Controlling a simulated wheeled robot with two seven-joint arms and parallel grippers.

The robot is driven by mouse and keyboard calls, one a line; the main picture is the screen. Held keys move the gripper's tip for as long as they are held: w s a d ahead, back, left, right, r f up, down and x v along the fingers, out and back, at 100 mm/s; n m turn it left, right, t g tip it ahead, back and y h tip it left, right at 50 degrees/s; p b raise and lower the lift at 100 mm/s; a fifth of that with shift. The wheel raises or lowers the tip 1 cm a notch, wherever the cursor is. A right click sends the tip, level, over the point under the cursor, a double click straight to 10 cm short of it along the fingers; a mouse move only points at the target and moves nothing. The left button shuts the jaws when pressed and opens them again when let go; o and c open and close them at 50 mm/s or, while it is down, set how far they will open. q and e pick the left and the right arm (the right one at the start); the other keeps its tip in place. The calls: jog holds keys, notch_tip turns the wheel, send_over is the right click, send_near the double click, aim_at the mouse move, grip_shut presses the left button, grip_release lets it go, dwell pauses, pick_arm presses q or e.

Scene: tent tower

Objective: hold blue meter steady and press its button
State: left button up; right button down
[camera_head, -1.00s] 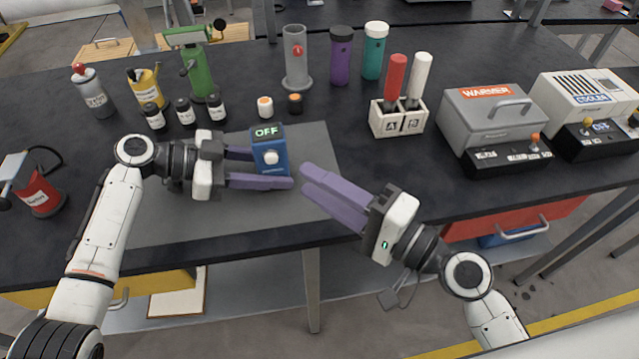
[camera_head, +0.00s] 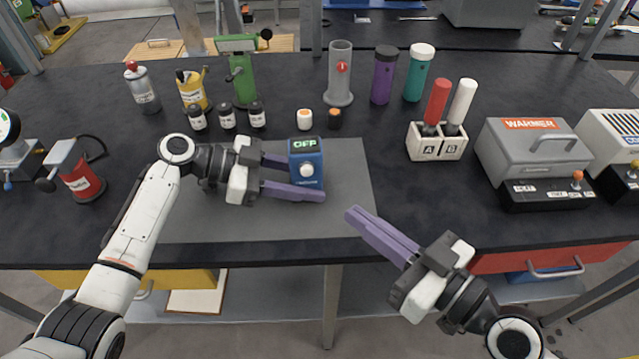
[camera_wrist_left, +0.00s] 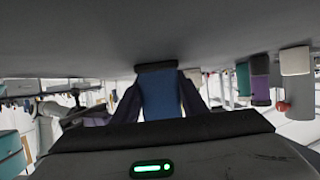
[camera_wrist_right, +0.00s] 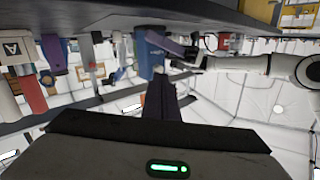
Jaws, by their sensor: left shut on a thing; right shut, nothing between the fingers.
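The blue meter (camera_head: 306,160) stands upright on the grey mat (camera_head: 345,190), its display reading OFF and a white round button (camera_head: 307,170) on its front. My left gripper (camera_head: 305,178) is shut on the meter from the left, one finger on its far side and one along its front below the button. The meter's blue body also shows between the fingers in the left wrist view (camera_wrist_left: 161,96). My right gripper (camera_head: 352,213) is shut and empty, to the right of and nearer than the meter, apart from it. The meter shows in the right wrist view (camera_wrist_right: 151,55) beyond its fingertips.
Small black bottles (camera_head: 228,116) and two small jars (camera_head: 305,119) stand behind the meter. A white holder (camera_head: 437,143) with a red and a white stick stands to the right, beside the warmer (camera_head: 530,150). The mat right of the meter is clear.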

jog(key=s+n, duration=0.1)
jog(key=n, duration=0.5)
jog(key=s+r+n, duration=0.1)
jog(key=s+n, duration=0.1)
jog(key=n, duration=0.5)
jog(key=s+r+n, duration=0.1)
jog(key=s+n, duration=0.1)
jog(key=n, duration=0.4)
jog(key=shift+n+y, duration=0.3)
send_near(307, 171)
jog(key=x, duration=0.6)
jog(key=shift+s+a, duration=0.2)
jog(key=shift+a, duration=0.15)
jog(key=shift+f, duration=0.15)
